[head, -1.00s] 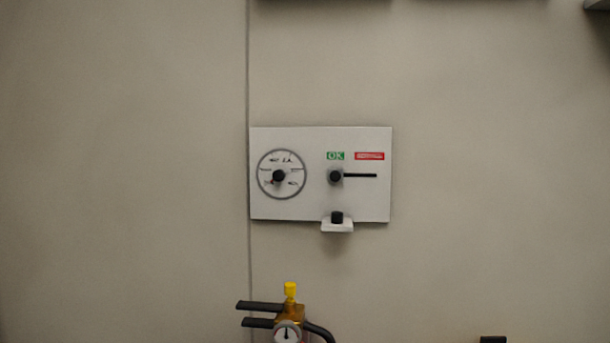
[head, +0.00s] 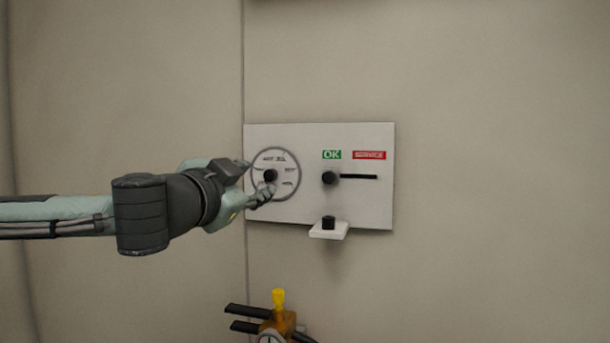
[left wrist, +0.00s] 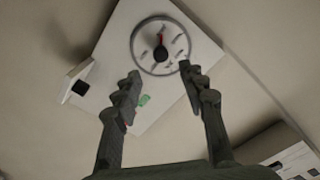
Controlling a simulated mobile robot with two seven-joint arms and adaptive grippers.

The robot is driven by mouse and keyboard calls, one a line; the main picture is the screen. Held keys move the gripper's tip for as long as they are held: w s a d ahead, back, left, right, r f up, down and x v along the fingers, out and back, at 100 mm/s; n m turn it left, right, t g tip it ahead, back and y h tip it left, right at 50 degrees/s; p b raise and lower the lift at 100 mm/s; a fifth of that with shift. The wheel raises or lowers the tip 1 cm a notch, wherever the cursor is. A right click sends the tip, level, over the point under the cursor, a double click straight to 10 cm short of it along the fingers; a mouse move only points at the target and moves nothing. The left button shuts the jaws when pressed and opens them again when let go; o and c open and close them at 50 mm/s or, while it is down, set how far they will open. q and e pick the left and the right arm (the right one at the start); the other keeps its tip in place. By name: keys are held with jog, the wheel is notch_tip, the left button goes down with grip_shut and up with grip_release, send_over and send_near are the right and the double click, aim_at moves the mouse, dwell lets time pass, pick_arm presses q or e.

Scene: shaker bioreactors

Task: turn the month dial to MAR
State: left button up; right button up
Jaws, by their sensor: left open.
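The month dial (head: 285,157) is a round grey-rimmed disc with a dark centre knob (head: 271,175), on the left of a white wall panel (head: 315,210). Its small lettering is too blurred to read. My left gripper (head: 258,182) is open, its fingers just in front of the dial, one above and one below the knob's level. In the left wrist view the dial (left wrist: 147,64) lies beyond the two spread fingertips (left wrist: 160,75), and its knob carries a red mark pointing toward the top. Nothing is between the fingers. My right gripper is not seen.
Right of the dial, a black slider knob (head: 330,178) sits at the left end of a slot, below a green OK label (head: 332,154) and a red SERVICE label (head: 369,155). A small white ledge (head: 329,231) juts below. A brass valve with a yellow top (head: 279,300) stands lower down.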

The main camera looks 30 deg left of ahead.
aim_at(269, 175)
pick_arm(q)
jog(key=x, duration=0.6)
jog(key=shift+w+a+p, duration=0.2)
jog(key=shift+a+p, duration=0.05)
jog(key=shift+p, duration=0.15)
jog(key=shift+w, duration=0.3)
jog(key=shift+w+a, duration=0.1)
jog(key=shift+w, duration=0.15)
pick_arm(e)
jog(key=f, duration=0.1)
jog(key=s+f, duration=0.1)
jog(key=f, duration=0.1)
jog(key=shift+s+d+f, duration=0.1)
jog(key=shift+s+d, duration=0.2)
pick_arm(q)
jog(key=c, duration=0.7)
jog(key=shift+c, duration=0.9)
grip_shut()
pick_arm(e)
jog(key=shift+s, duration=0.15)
